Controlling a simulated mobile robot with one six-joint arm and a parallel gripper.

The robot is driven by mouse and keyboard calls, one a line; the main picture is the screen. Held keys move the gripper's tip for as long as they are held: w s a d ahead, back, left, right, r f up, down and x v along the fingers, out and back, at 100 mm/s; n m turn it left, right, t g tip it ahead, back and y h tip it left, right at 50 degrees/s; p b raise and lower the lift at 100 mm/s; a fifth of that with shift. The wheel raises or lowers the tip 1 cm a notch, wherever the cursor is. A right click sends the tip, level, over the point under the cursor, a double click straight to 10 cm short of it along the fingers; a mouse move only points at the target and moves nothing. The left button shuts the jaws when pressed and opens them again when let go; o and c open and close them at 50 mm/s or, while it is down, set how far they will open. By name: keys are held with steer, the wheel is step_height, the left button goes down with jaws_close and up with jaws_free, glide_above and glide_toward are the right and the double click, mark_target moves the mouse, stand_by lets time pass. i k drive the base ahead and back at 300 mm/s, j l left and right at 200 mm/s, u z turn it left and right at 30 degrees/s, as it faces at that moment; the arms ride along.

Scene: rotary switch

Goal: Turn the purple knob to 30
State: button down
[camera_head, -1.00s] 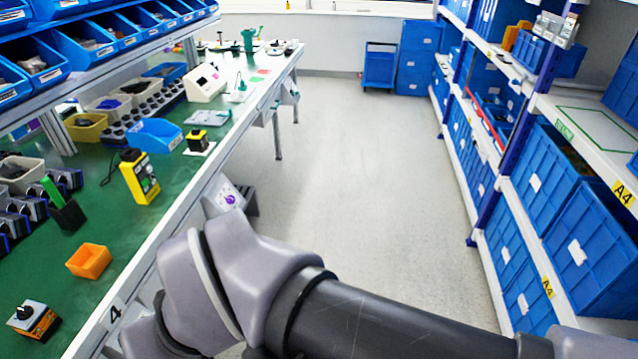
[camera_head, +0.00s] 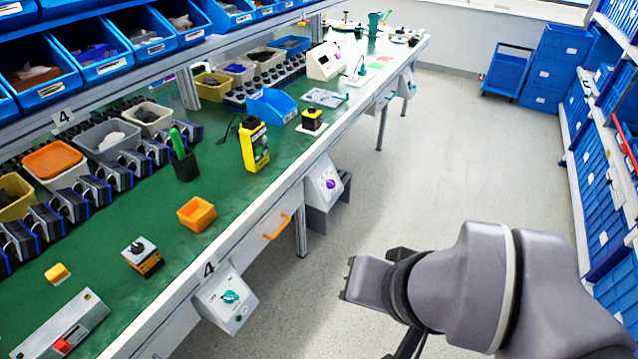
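The purple knob (camera_head: 329,184) is on the sloped face of a white switch box (camera_head: 322,192). This box is mounted at the front edge of the green workbench, on its aisle side. The knob is small here, and its pointer and scale numbers cannot be read. My grey arm (camera_head: 460,285) fills the lower right, over the aisle floor. Its far end reaches left to below and right of the purple knob, apart from the box in the picture. I cannot make out my gripper's fingers or whether they are open.
A similar white box with a teal knob (camera_head: 229,296) hangs nearer on the bench edge. An orange drawer handle (camera_head: 277,227) sits between the two boxes. The green bench top (camera_head: 215,235) carries bins and tools. Blue shelving (camera_head: 605,190) stands at the right. The aisle floor (camera_head: 450,140) is clear.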

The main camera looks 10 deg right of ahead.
mark_target(330, 183)
steer(key=i+z, duration=0.3)
steer(key=i, duration=0.35)
steer(key=i+j+z, duration=0.1)
steer(key=i+z, duration=0.2)
steer(key=i, duration=0.3)
